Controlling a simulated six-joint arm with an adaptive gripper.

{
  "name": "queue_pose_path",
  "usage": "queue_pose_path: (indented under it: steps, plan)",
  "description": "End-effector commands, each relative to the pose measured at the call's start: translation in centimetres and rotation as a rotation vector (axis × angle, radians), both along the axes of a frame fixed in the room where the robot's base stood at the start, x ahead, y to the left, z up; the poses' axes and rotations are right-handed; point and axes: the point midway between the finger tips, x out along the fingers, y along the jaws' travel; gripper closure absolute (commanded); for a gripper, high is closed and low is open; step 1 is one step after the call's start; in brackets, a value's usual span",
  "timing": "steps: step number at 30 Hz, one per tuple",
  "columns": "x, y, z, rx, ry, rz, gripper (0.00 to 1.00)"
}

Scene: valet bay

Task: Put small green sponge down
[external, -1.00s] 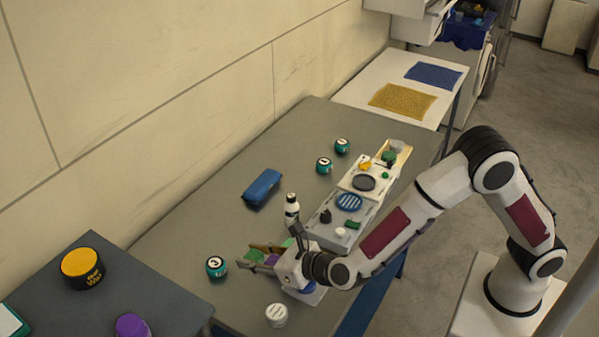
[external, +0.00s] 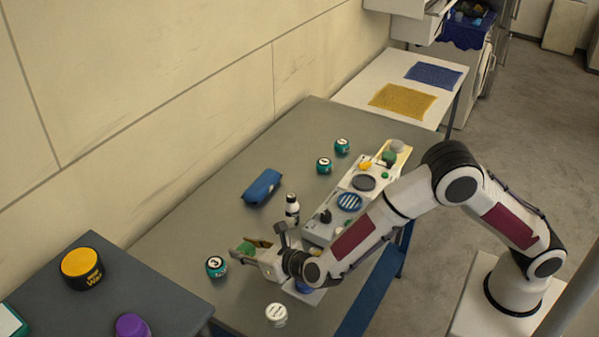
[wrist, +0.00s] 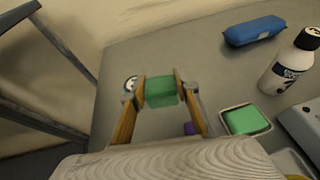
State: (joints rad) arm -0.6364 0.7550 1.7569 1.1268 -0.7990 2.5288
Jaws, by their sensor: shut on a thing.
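My gripper (external: 245,251) is shut on the small green sponge (wrist: 160,91). In the wrist view the sponge sits between the two fingertips, and the fingers press on its opposite sides. In the external view the gripper is over the near part of the grey table, right of and above the teal jar marked 3 (external: 216,266). The sponge appears to be off the table, though its exact height is hard to tell. A second green block (wrist: 246,119) lies in a light-rimmed tray at the right of the wrist view.
A white bottle (external: 292,209) and a blue pouch (external: 262,187) stand beyond the gripper. A white-lidded jar (external: 276,314) is near the front edge. A small purple thing (wrist: 190,128) shows below the fingers. Grey table is bare left of the pouch.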

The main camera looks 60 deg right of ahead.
Motion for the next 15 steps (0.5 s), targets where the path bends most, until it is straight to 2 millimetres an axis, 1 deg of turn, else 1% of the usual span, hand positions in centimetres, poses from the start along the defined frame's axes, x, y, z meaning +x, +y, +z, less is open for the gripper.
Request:
queue_pose_path:
  steps: [1,3,15]
  plan:
    - [0.9,-0.4,-0.1,0.002,-0.001,-0.020,0.80]
    - [1.9,-0.9,-0.2,0.002,-0.001,-0.046,0.80]
    - [7.3,-3.8,-0.1,0.001,-0.001,-0.190,0.80]
